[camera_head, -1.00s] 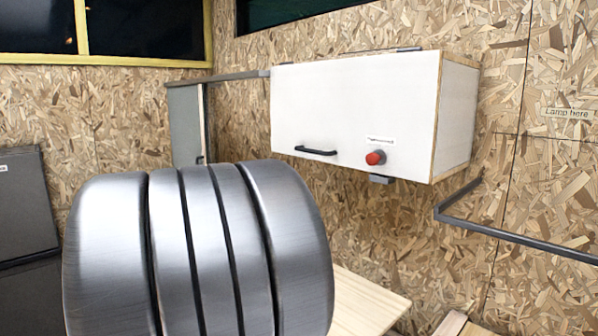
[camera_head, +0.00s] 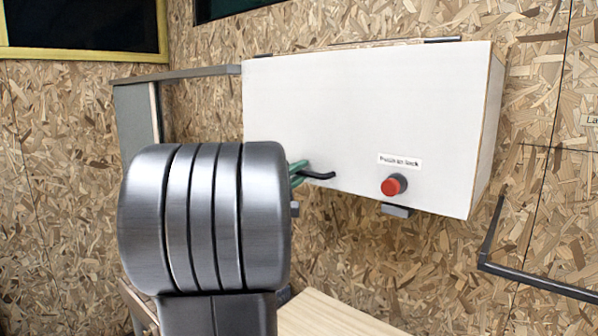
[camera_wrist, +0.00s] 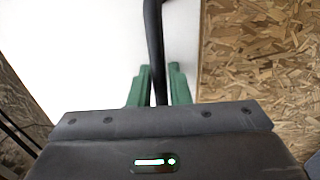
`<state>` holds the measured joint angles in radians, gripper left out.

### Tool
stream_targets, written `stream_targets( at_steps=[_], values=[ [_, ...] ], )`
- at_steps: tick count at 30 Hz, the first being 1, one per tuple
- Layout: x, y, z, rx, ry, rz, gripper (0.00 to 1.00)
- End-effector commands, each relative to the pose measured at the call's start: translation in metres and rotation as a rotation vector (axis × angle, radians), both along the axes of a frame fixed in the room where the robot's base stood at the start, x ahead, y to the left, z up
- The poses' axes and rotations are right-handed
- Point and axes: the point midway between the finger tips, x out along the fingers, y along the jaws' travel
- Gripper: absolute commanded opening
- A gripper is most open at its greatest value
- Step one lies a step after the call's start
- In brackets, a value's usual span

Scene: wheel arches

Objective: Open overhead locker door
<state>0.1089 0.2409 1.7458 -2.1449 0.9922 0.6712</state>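The overhead locker (camera_head: 330,110) is a white box on the chipboard wall, and its front door is closed flat. The black handle (camera_head: 320,175) is low on the door, left of a red button (camera_head: 394,185) labelled "Push to lock". My gripper (camera_head: 297,173) has green fingers at the handle's left part; my wrist hides the rest in the head view. In the wrist view the handle bar (camera_wrist: 154,40) runs between the two green fingertips of my gripper (camera_wrist: 159,75), one on each side, very near it. Whether they press on it I cannot tell.
A grey bracket or latch (camera_head: 396,211) sits under the locker. A dark metal rail (camera_head: 540,280) is on the wall at lower right. A grey panel (camera_head: 136,118) stands at left, and a pale wooden surface (camera_head: 325,315) lies below.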

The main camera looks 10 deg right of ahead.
Motion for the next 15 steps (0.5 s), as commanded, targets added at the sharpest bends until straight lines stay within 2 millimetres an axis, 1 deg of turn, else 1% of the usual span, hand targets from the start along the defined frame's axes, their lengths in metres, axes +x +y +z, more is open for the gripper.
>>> stream_targets(
  at_steps=[5,6,8,9,15],
  values=[
    [0.0002,0.0,-0.0001,0.0,0.0,0.0,0.17],
    [0.0002,0.0,-0.0001,0.0,0.0,0.0,0.15],
    [0.0001,0.0,-0.0001,0.0,0.0,0.0,0.03],
    [0.0001,0.0,-0.0001,0.0,0.0,0.0,0.0],
    [-0.0001,0.0003,0.0001,0.001,0.001,0.0,0.0]
  ],
)
